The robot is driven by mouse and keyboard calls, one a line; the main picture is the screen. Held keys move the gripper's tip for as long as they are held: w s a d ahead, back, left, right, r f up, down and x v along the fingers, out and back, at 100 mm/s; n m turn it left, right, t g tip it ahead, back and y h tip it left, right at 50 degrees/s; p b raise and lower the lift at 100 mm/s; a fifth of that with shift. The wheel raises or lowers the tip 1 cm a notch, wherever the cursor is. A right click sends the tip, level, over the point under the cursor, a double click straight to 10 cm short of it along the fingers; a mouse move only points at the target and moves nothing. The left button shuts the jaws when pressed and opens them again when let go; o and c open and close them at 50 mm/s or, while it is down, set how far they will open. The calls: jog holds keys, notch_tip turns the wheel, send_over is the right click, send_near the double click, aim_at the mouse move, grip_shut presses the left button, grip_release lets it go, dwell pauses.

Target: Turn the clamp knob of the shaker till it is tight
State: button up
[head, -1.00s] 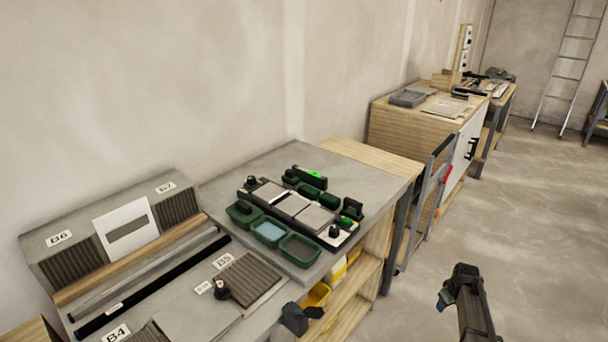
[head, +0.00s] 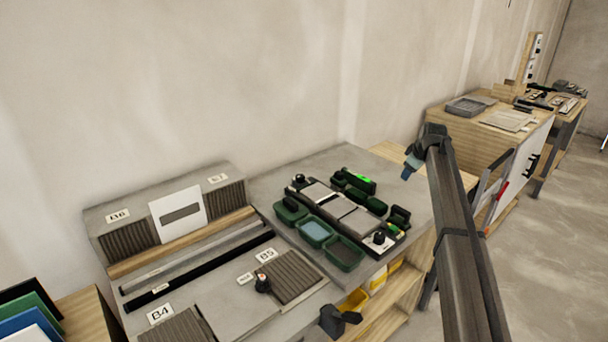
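No part is clearly marked as the shaker, and I cannot tell which knob is its clamp knob. A dark winged knob (head: 338,320) sticks out at the bench's front edge. A small black knob (head: 262,283) stands beside the ribbed B5 panel (head: 290,277). Another black knob (head: 380,237) sits at the right end of the tool board (head: 362,256). My gripper (head: 408,170) hangs in the air at the end of my dark arm, right of the tool board and apart from all these knobs. It is too small to tell whether its fingers are open.
The grey bench (head: 274,182) holds the board with several green trays, such as one with blue content (head: 315,231). Yellow bins (head: 354,302) sit on the shelf below. A second wooden bench (head: 455,113) stands behind at right. Open floor (head: 562,215) lies to the right.

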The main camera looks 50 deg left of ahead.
jog(key=s+a+r+n+g, duration=0.1)
jog(key=s+a+r+g, duration=0.3)
jog(key=s+a, duration=1)
jog(key=n+g, duration=0.1)
send_near(300, 176)
jog(key=x, duration=0.8)
jog(key=shift+a+f, duration=0.2)
jog(key=shift+f, duration=0.1)
jog(key=c, duration=1.1)
